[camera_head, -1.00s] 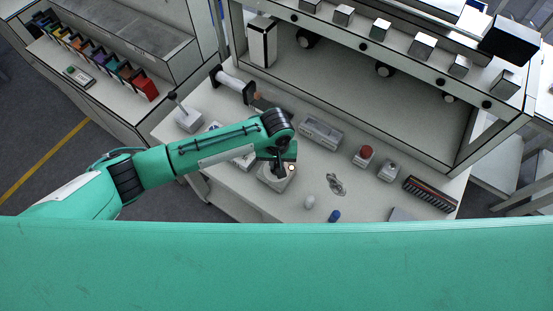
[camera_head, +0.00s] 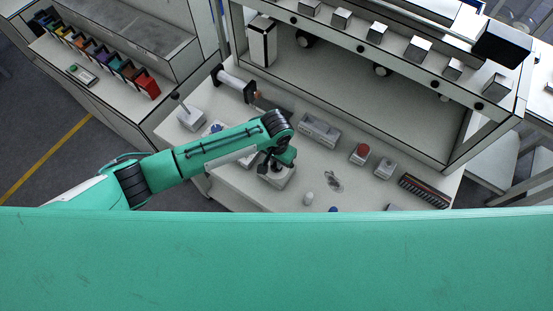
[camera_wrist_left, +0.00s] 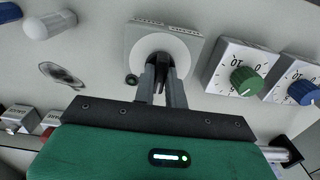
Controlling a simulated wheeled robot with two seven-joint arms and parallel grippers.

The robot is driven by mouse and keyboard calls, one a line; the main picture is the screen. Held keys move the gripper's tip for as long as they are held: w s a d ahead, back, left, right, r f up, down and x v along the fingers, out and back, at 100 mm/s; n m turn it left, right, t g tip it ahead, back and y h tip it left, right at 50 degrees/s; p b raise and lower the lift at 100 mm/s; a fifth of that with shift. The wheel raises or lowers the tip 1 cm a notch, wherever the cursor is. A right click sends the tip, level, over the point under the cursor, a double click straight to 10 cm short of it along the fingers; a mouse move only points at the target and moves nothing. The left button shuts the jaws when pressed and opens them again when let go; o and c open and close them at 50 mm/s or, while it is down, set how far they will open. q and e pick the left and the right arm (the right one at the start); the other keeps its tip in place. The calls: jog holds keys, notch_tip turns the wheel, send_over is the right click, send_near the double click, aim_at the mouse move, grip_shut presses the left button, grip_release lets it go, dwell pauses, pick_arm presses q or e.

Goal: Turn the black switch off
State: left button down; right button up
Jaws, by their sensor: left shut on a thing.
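The black switch (camera_wrist_left: 159,67) sits on a pale square box with a white round dial plate (camera_wrist_left: 181,55). In the head view this box (camera_head: 284,180) stands near the front edge of the workbench, partly covered by my left gripper. My left gripper (camera_wrist_left: 160,82) is shut on the black switch, its two fingers on either side of it. It also shows in the head view (camera_head: 267,166), reaching down onto the box. The fingers hide much of the switch, so its exact setting is hard to read. My right gripper is not in view.
A green knob (camera_wrist_left: 246,81) and a blue knob (camera_wrist_left: 304,92) on numbered boxes stand close beside the switch box. A red button (camera_head: 361,150), a small metal part (camera_head: 333,181) and a white bulb (camera_head: 308,198) lie to the right. A shelf unit rises behind.

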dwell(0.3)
pick_arm(q)
jog(key=c, duration=1.4)
grip_release()
jog(key=shift+c, duration=0.2)
notch_tip(320, 180, up, 14)
jog(key=b, duration=0.3)
jog(key=shift+f, duration=0.15)
